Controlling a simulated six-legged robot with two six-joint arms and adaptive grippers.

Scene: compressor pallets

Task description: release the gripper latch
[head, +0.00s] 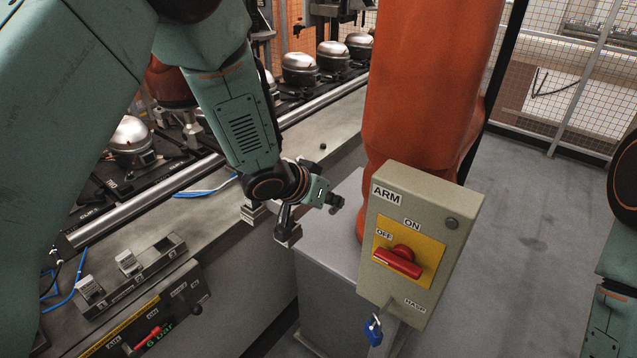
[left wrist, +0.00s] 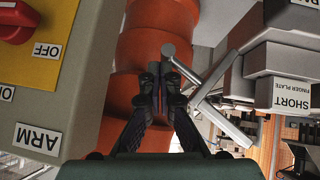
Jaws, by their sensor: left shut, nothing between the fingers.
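My left gripper (head: 318,192) hangs beside the orange arm column, left of the ARM switch box. In the left wrist view its dark fingers (left wrist: 160,92) are shut together with nothing between them. A grey metal lever with a crossbar (left wrist: 205,88) lies just right of the fingertips there. It looks like the latch handle, but I cannot tell whether the fingers touch it. My right gripper is not in view; only part of my right arm shows at the right edge.
The ARM switch box (head: 451,207) has a red handle (head: 398,261) and a blue padlock (head: 374,332) hanging below. The orange column (head: 425,80) stands behind. Finger plates (left wrist: 284,94) show in the wrist view. Compressors (head: 300,69) line the conveyor. Grey floor is clear at right.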

